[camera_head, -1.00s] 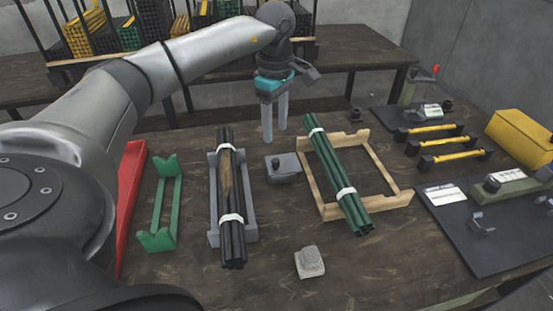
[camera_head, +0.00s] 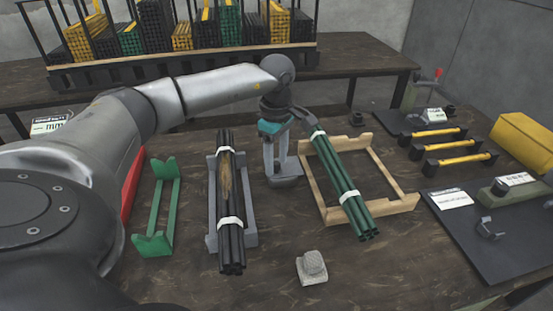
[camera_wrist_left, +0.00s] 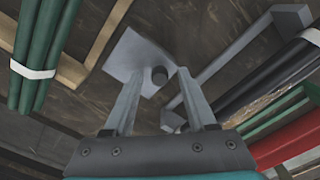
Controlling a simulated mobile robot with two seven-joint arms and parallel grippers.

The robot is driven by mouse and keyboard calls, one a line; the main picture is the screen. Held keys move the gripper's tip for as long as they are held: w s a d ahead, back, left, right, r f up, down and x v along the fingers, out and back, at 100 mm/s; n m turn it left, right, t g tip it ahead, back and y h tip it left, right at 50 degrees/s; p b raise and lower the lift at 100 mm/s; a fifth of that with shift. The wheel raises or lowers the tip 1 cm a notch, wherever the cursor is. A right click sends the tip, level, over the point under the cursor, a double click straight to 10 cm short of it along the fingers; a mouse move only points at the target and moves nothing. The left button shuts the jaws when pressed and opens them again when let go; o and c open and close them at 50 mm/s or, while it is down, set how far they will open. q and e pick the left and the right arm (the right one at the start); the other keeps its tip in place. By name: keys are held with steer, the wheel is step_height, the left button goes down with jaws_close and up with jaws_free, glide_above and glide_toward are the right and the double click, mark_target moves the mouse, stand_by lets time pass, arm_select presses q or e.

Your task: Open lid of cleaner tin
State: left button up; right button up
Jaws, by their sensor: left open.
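The cleaner tin, a low grey box (camera_head: 287,182), stands on the dark table between the black rod bundle and the green rod bundle. My left gripper (camera_head: 276,168) is open and points down over the tin. In the left wrist view the tin (camera_wrist_left: 130,50) lies just beyond the fingertips (camera_wrist_left: 157,80). Its short dark lid knob (camera_wrist_left: 159,75) appears between the two open fingers, not clamped. The lid looks closed. In the head view the fingers hide the knob. My right gripper is not in view.
Black rods (camera_head: 231,185) lie in a grey cradle to the left, green rods (camera_head: 343,185) across a wooden frame (camera_head: 394,204) to the right. A green cradle (camera_head: 176,190), a pale lumpy block (camera_head: 312,265) and yellow-barred holders (camera_head: 437,134) are nearby. The front table area is mostly clear.

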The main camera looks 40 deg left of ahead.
arm_select(q)
jaws_close()
stand_by(0.3)
stand_by(1.1)
